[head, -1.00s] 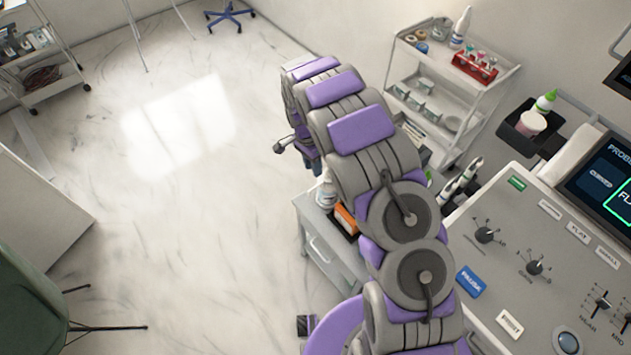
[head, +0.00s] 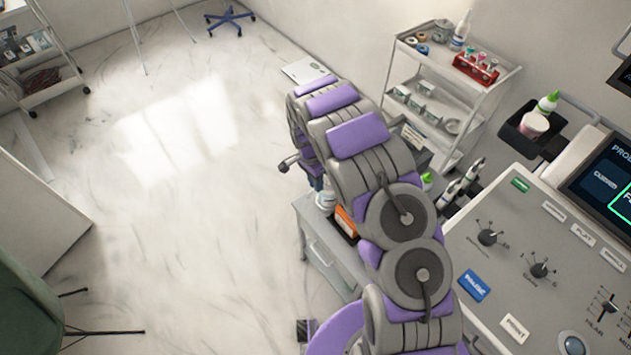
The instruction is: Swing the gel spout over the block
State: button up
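I cannot clearly make out a gel spout or a block. A white bottle with a green tip (head: 548,103) stands in a dark holder at the right, behind a pink-and-white cup (head: 534,125). Another white bottle (head: 327,196) stands on a small grey cabinet (head: 334,257), partly behind my arm, beside an orange box (head: 345,222). My grey and purple arm reaches up the middle of the view. Its far end, with a small grey projecting part, is over the floor left of the trolley. My gripper's fingers cannot be made out there.
A white trolley (head: 471,102) holds a red rack (head: 475,68) and bottles. A console (head: 530,225) with knobs and a screen fills the lower right. White bottles (head: 450,192) stand beside it. A thin white flat object (head: 303,70) lies beyond my arm.

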grip_shut()
dwell(1.0)
